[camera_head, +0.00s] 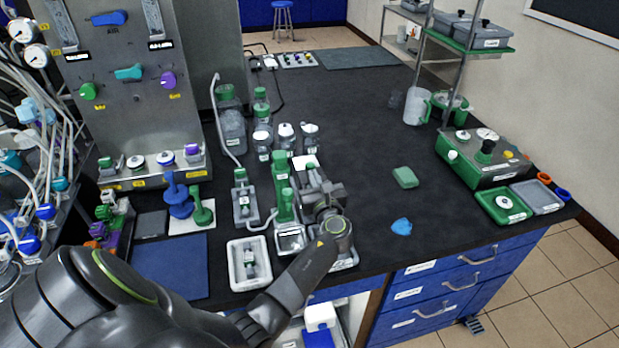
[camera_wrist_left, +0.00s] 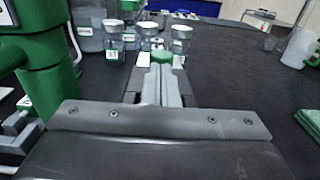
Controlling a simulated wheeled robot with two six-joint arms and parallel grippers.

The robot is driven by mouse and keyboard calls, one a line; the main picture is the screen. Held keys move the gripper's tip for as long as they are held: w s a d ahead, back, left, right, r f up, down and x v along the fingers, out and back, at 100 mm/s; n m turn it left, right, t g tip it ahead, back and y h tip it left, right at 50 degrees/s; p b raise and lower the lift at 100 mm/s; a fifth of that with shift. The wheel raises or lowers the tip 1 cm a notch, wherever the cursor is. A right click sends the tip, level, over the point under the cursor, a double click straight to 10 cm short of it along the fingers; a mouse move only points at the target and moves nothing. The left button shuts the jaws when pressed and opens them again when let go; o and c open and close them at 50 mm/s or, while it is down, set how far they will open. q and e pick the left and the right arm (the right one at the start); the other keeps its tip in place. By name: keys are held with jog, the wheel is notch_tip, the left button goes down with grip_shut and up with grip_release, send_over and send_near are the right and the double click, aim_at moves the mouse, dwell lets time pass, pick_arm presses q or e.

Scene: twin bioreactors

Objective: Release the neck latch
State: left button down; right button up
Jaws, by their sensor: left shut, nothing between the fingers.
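A green upright stand (camera_head: 284,196) rises from a clear-windowed base (camera_head: 290,239) near the front of the bench. In the left wrist view the green column (camera_wrist_left: 45,65) fills the left edge, close to the camera, with a short green arm sticking out to its left. I cannot make out which part is the neck latch. My left gripper (camera_head: 306,172) is just right of the stand and points toward the back of the bench. In the wrist view its fingers (camera_wrist_left: 160,85) are together and empty, beside the column and apart from it. My right gripper is not in view.
Several lidded bottles (camera_head: 285,134) stand beyond the fingers. A white tray (camera_head: 237,278) lies front left of the stand, with a blue mat (camera_head: 178,265) further left. A green sponge (camera_head: 405,177) and blue cloth (camera_head: 401,227) lie to the right, where much of the dark bench is clear.

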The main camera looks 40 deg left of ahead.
aim_at(309, 163)
pick_arm(q)
jog(key=shift+w+r, duration=0.1)
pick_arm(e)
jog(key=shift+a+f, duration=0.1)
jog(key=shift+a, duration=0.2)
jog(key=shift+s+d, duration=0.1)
pick_arm(q)
jog(key=x, duration=0.5)
jog(key=shift+w+a, duration=0.1)
jog(key=shift+a, duration=0.1)
jog(key=shift+d+r, duration=0.1)
jog(key=shift+r, duration=0.1)
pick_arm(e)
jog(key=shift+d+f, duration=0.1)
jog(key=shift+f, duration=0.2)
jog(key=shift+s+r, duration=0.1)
